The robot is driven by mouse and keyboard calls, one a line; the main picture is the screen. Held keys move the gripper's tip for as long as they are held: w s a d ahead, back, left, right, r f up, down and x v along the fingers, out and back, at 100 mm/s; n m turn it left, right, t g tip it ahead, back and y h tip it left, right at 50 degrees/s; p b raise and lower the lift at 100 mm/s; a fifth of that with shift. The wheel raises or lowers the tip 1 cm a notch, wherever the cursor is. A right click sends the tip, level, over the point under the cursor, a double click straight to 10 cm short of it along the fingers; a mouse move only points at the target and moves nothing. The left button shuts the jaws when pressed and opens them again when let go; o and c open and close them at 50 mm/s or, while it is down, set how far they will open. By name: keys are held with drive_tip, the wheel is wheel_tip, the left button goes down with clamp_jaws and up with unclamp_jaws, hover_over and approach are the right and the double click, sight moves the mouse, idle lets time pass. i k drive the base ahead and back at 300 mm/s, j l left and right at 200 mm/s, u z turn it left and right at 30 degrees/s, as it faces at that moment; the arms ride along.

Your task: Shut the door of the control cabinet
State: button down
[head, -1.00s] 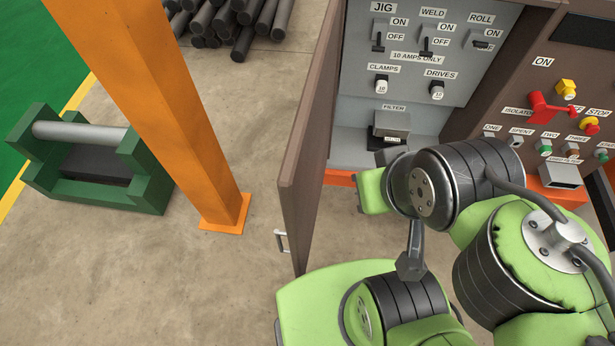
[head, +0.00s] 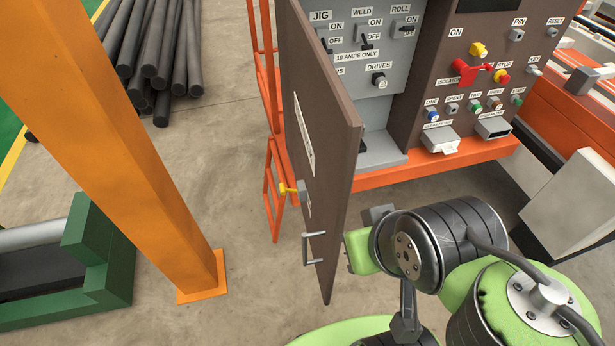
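The control cabinet (head: 432,80) is brown, with a grey inner panel of switches showing on its left. Its brown door (head: 318,110) stands open along the cabinet's left side, swung out toward me. The door's outer face shows, with a white label, a yellow-tipped latch (head: 290,189) and a grey pull handle (head: 314,247) near its lower free edge. My green and black arm is to the right of the door's lower end. A dark grey block at my arm's end, perhaps part of my gripper (head: 379,215), shows behind the wrist joint. Its fingers are hidden, and contact with the door is not visible.
An orange post (head: 130,150) stands left of the door, with bare floor between. A green stand (head: 95,265) holding a roller is at lower left. Dark bars (head: 155,50) lie at the back left. An orange frame (head: 440,160) runs under the cabinet. A grey box (head: 575,215) is at right.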

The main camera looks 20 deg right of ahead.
sight(328, 127)
drive_tip(key=i+j+u, duration=0.2)
drive_tip(key=j, duration=0.15)
drive_tip(key=j+u, duration=0.2)
drive_tip(key=j, duration=0.15)
drive_tip(key=i+j+u, duration=0.2)
drive_tip(key=j, duration=0.15)
drive_tip(key=i+j+u, duration=0.2)
drive_tip(key=k+j, duration=0.05)
drive_tip(key=j, duration=0.05)
